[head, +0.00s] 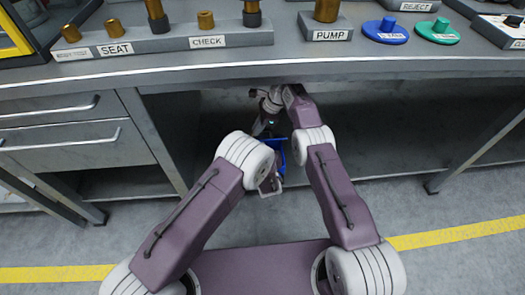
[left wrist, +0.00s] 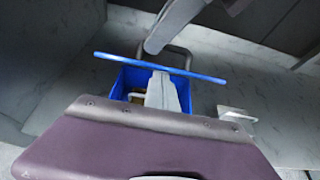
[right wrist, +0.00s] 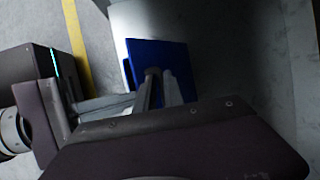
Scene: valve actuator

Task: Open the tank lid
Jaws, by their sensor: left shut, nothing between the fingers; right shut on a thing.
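The blue tank (head: 282,156) is on or near the floor under the bench, partly hidden by my arms. In the left wrist view I look into its open top past its blue wall (left wrist: 128,80). The tank lid (left wrist: 200,75) shows there edge-on as a thin blue strip, raised above the tank. In the right wrist view the lid is a dark blue panel (right wrist: 160,55). My right gripper (right wrist: 162,74) is shut at the lid; the exact contact is hard to see. My left gripper (left wrist: 161,78) is shut and empty over the tank opening.
The bench front edge (head: 300,72) hangs over both forearms. Drawers (head: 70,130) stand to the left and a bench leg (head: 480,145) to the right. The floor beneath is mostly clear. Labelled parts, such as the PUMP block (head: 327,32), sit on the bench top.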

